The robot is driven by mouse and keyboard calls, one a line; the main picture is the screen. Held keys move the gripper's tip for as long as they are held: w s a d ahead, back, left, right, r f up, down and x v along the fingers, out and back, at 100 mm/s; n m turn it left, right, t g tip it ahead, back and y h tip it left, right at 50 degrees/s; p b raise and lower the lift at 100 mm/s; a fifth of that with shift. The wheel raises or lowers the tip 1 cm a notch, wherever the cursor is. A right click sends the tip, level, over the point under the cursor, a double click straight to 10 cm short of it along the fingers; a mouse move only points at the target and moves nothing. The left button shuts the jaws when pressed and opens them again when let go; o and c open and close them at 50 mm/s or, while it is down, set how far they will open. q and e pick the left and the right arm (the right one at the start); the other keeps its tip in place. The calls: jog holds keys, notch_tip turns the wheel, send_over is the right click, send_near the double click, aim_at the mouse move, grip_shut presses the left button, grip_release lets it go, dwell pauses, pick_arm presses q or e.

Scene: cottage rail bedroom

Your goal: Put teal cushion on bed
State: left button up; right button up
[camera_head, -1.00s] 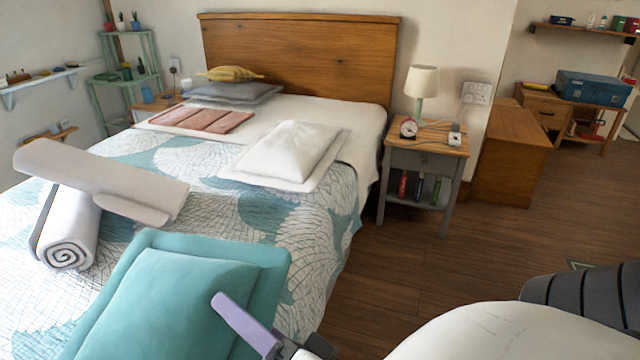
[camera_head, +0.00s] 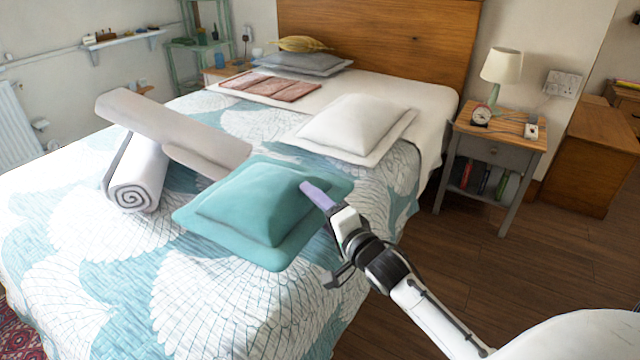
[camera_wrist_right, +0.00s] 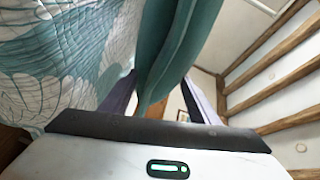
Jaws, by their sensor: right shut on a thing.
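The teal cushion (camera_head: 262,205) is over the near middle of the bed (camera_head: 190,285) in the head view, right of a rolled white towel. My right gripper (camera_head: 316,194) is shut on its right edge, with one lavender finger visible on top. In the right wrist view the cushion (camera_wrist_right: 172,45) runs between the two fingers (camera_wrist_right: 155,100), and the patterned bedspread (camera_wrist_right: 50,50) shows to the left. I cannot tell whether the cushion's underside touches the bedspread. My left gripper is not in view.
The rolled white towel (camera_head: 137,185) and a long beige piece (camera_head: 175,135) lie left of the cushion. A white pillow (camera_head: 355,125) and folded pink cloth (camera_head: 270,87) lie farther back. A nightstand (camera_head: 490,150) stands right. The bed's near left part is bare.

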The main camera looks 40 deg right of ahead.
jog(key=b, duration=0.3)
jog(key=shift+s+f, duration=0.25)
jog(key=shift+f, duration=0.1)
jog(key=shift+f+b, duration=0.25)
jog(key=shift+b, duration=0.05)
notch_tip(320, 180, down, 6)
jog(key=shift+r+b, duration=0.25)
jog(key=shift+b, duration=0.45)
notch_tip(320, 180, down, 4)
jog(key=shift+r+b, duration=0.15)
jog(key=shift+b, duration=0.35)
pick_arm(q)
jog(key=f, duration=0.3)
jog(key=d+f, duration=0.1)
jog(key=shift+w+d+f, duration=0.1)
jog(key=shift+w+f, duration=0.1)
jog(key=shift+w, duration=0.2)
pick_arm(e)
jog(key=shift+r, duration=0.1)
jog(key=o, duration=1.1)
jog(key=shift+f, duration=0.25)
jog(key=shift+o, duration=0.9)
jog(key=shift+r, duration=0.15)
